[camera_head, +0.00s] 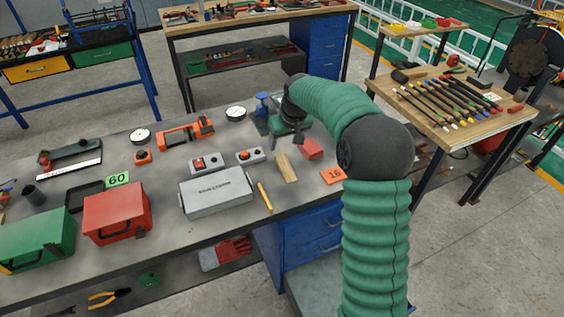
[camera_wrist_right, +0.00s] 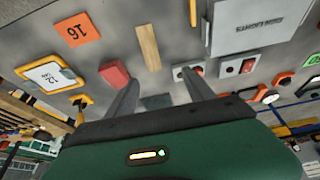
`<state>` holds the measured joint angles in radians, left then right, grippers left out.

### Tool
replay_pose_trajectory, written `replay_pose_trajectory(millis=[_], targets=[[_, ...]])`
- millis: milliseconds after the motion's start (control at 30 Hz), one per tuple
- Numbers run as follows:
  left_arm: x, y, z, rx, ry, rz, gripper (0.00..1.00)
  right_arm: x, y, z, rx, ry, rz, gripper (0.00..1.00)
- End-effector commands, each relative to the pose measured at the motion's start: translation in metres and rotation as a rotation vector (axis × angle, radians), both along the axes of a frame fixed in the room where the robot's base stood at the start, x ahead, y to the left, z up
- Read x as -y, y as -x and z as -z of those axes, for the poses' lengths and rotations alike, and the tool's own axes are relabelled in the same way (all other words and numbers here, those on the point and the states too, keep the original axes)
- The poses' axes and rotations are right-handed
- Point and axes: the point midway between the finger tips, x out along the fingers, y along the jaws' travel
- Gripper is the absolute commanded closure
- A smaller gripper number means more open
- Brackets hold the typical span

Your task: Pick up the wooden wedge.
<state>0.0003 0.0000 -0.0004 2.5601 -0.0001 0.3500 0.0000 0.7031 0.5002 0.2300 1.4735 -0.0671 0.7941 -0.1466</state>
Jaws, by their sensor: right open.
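The wooden wedge (camera_head: 287,169) is a light tan, narrow block lying on the grey workbench (camera_head: 235,232). It also shows in the right wrist view (camera_wrist_right: 148,47), at the top middle. My right gripper (camera_head: 285,143) hangs above the bench, just behind the wedge in the head view. In the right wrist view, its two fingers (camera_wrist_right: 160,79) are spread apart with nothing between them. The wedge lies beyond the fingertips, not touching them. My left gripper is not in view.
A red block (camera_head: 312,149) lies right of the wedge, near the orange 16 card (camera_head: 333,175). A grey switch box (camera_head: 249,156) and a yellow pencil-like stick (camera_head: 265,197) are to its left. A light grey case (camera_head: 217,191) stands farther left.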

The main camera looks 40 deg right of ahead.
Motion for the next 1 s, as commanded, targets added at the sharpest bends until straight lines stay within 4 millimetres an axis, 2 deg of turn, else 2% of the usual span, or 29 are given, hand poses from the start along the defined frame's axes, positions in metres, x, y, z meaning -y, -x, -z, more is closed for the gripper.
replay_pose_trajectory(millis=[33,100,400,500,667,900,1000], targets=[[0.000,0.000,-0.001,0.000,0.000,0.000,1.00,0.014,-0.001,-0.001,0.005,-0.004,0.015,0.38],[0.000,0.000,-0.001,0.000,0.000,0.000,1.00,0.023,-0.005,0.007,0.006,-0.007,0.019,0.38],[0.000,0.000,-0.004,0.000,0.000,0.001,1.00,0.034,-0.034,0.079,0.001,-0.009,0.018,0.38],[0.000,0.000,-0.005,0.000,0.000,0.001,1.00,0.037,-0.040,0.097,0.004,-0.010,0.018,0.38],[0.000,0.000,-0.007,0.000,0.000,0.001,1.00,0.037,-0.047,0.109,0.007,-0.004,0.017,0.38],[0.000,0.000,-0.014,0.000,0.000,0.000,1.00,0.044,-0.067,0.148,0.005,-0.008,0.018,0.38],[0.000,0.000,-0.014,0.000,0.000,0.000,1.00,0.046,-0.069,0.155,0.006,-0.008,0.018,0.38]])
